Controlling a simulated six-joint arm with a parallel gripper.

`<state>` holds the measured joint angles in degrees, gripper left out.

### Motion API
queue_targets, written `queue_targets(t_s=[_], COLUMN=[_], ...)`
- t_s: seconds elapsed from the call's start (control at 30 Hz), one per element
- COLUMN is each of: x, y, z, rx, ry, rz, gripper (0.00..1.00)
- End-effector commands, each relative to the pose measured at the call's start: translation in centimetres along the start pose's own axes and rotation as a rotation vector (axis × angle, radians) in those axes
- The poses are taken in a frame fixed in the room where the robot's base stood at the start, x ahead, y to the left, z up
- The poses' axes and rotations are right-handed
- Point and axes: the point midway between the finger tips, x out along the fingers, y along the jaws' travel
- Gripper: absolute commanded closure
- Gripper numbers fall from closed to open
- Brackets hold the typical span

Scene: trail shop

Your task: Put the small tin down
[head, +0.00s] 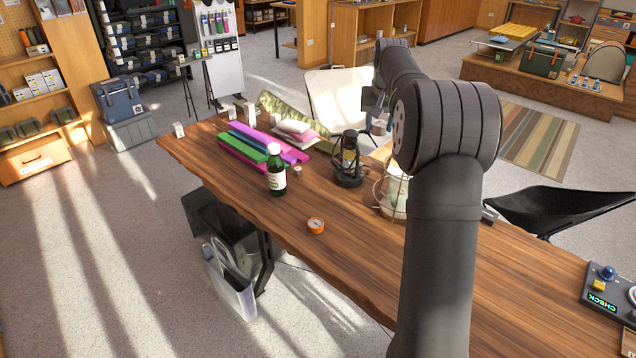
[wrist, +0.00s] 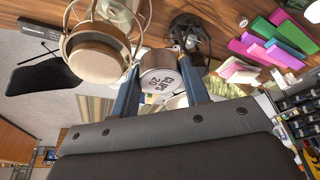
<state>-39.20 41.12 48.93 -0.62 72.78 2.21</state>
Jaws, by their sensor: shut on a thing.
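The small tin (wrist: 162,84), silver with a pale printed end, shows in the wrist view between the two blue fingers of my gripper (wrist: 158,72). The fingers are shut on its sides. The tin is held in the air, apart from the wooden table (head: 350,245), as far as I can tell.
A cream lantern (head: 393,196) and a black lantern (head: 349,178) stand close by on the table. A green bottle (head: 276,172), coloured bars (head: 250,150) and an orange round item (head: 316,225) are further left. The table's front middle is clear. A check device (head: 612,290) lies at right.

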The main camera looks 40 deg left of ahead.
Motion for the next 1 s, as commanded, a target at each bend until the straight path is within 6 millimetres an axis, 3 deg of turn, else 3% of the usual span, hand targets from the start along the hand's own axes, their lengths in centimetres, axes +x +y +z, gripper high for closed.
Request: queue_targets(t_s=[0.03,0.1,0.4,0.67,1.0], x=[0.2,0.4,0.8,6.4,16.4], y=[-2.0,-4.0,-10.3,-10.0,-9.9], z=[-0.2,-0.4,-0.6,1.2,4.3], rx=[-0.027,-0.055,-0.137,-0.133,-0.132], ry=[0.000,0.001,0.000,-0.005,-0.004], rz=[-0.008,-0.017,-0.042,-0.041,-0.041], gripper=[0.81,0.81,0.81,0.81,0.81])
